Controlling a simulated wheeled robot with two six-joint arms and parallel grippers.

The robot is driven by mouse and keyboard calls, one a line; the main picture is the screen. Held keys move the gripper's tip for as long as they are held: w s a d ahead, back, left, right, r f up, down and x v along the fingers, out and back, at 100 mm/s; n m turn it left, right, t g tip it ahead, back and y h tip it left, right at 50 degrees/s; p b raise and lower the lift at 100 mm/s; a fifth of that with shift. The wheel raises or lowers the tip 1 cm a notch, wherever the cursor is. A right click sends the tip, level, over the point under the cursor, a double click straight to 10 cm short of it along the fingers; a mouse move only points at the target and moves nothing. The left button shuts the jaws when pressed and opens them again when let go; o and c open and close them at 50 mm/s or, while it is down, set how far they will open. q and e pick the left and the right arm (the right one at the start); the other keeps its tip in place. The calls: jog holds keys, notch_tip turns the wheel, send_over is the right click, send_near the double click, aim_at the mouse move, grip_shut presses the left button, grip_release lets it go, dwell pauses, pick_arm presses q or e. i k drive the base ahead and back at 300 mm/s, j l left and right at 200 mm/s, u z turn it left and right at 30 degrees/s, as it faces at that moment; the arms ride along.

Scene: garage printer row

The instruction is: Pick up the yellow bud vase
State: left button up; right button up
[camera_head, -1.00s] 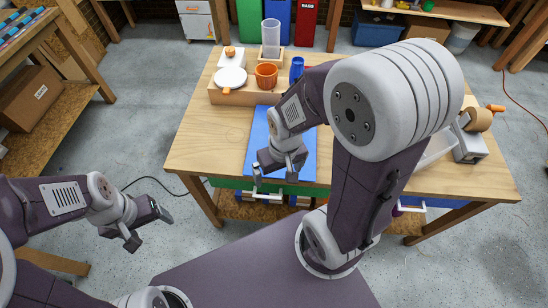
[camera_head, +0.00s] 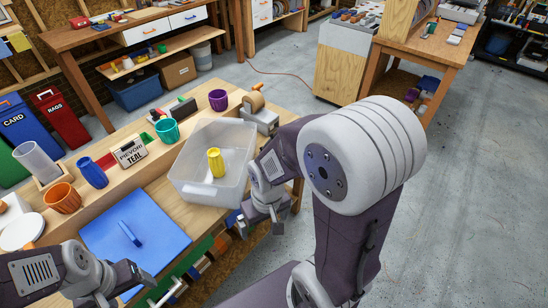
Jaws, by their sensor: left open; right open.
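The yellow bud vase (camera_head: 215,163) stands upright, seemingly inside a translucent plastic bin (camera_head: 195,192) at the right part of the workbench. My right gripper (camera_head: 260,225) is open and empty, pointing down beside the bench's front edge, to the right of and nearer than the bin. It is apart from the vase. My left gripper (camera_head: 124,288) is open and empty at the bottom left, near the front edge of the blue mat (camera_head: 130,235).
Behind the mat stand an orange cup (camera_head: 62,198), a blue vase (camera_head: 92,173), a label box (camera_head: 129,152), a teal cup (camera_head: 167,130) and a purple cup (camera_head: 218,99). A tape dispenser (camera_head: 262,118) stands behind the bin. Open floor lies to the right.

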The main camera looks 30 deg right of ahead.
aim_at(217, 166)
jog(key=z, duration=0.5)
jog(key=l+u, duration=0.85)
jog(key=l, duration=0.15)
jog(key=l+u, duration=0.4)
jog(key=k+l+u, duration=0.15)
jog(key=l+u, duration=0.3)
jog(key=l, duration=0.1)
